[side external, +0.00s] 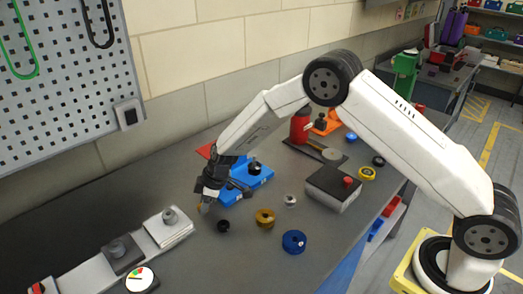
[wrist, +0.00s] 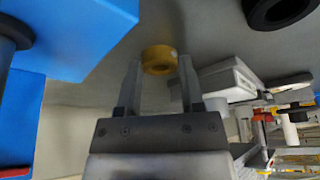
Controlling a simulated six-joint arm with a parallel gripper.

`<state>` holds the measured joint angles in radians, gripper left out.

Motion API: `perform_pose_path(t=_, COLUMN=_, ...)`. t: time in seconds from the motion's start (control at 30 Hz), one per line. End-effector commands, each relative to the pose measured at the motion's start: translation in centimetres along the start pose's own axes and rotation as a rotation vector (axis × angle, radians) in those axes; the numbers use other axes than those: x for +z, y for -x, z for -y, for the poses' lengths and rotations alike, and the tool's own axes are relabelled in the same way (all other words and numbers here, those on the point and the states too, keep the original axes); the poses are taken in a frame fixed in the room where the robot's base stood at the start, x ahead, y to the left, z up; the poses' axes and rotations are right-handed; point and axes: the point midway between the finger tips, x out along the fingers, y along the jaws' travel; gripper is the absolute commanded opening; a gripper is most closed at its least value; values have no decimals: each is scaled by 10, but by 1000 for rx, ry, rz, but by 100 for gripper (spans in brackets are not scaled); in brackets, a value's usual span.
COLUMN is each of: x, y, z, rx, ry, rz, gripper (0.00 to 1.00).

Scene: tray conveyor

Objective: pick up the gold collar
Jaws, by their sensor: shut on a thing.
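A gold collar (wrist: 159,61) is between the two fingertips of my gripper (wrist: 158,72) in the wrist view. I cannot tell whether the collar is clear of the table. A second gold-brown ring (side external: 265,217) lies on the table to the right, apart from the gripper.
A black ring (side external: 223,226) lies close by, right of my gripper. A blue ring (side external: 294,241) and silver ring (side external: 290,200) lie further right. White trays (side external: 168,228) on the conveyor are at the lower left.

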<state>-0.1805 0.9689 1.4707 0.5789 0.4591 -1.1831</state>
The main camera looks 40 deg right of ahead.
Motion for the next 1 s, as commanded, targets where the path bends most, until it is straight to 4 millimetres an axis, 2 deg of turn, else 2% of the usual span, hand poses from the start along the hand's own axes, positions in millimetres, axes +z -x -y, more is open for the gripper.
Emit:
perform_pose_path(t=0.47, x=-4, y=9, z=0, rx=1, ry=2, rz=-2, gripper=0)
perform_pose_path(t=0.7, x=-12, y=32, z=1, rx=-1, ry=1, rz=-2, gripper=0)
perform_pose_path(t=1.0, x=-5, y=70, z=17, rx=0, ry=1, rz=-2, gripper=0)
